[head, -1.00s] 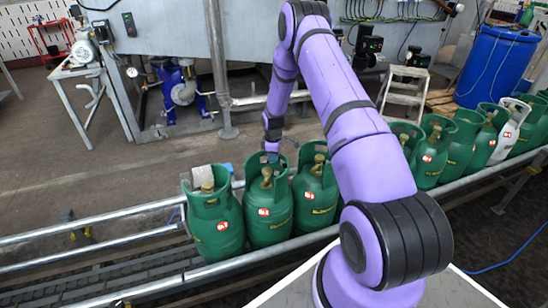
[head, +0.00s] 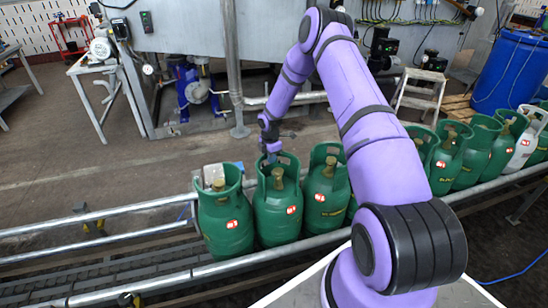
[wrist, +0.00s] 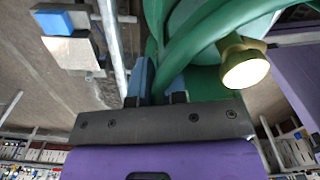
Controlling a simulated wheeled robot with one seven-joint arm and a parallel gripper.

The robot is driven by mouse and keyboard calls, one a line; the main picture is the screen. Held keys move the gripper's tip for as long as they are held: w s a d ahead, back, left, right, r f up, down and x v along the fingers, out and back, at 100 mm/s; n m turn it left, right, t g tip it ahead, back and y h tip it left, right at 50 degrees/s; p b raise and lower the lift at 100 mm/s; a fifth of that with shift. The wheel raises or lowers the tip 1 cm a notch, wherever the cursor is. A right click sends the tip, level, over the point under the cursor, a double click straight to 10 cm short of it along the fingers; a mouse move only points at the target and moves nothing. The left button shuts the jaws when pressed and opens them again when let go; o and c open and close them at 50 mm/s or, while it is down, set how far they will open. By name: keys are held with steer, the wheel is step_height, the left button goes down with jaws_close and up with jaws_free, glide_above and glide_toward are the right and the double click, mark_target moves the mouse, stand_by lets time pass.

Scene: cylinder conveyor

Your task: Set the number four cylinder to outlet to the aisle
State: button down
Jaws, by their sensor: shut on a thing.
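A row of green gas cylinders with red-and-white labels stands upright on the conveyor (head: 130,237). Left of my arm are the leftmost cylinder (head: 225,222), the second (head: 278,215) and the third (head: 326,205); my arm hides part of the row beyond. No number is readable on the cylinders. My gripper (head: 271,158) is at the collar of the second cylinder from the left. In the wrist view its blue fingers (wrist: 158,84) are shut on a green collar (wrist: 190,45), with a brass valve (wrist: 243,65) to the right.
The conveyor is empty left of the leftmost cylinder, and metal rails run along it. One white cylinder (head: 527,135) stands among the green ones at right. A step stool (head: 418,95), a blue barrel (head: 512,75) and a steel table (head: 100,80) stand behind. The floor between is clear.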

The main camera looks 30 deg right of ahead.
steer(key=shift+w+a+r+n, duration=0.15)
steer(key=shift+a+n, duration=0.1)
steer(key=shift+n, duration=0.25)
steer(key=c, duration=1.2)
jaws_free()
step_height(320, 180, up, 11)
steer(key=shift+f, duration=0.2)
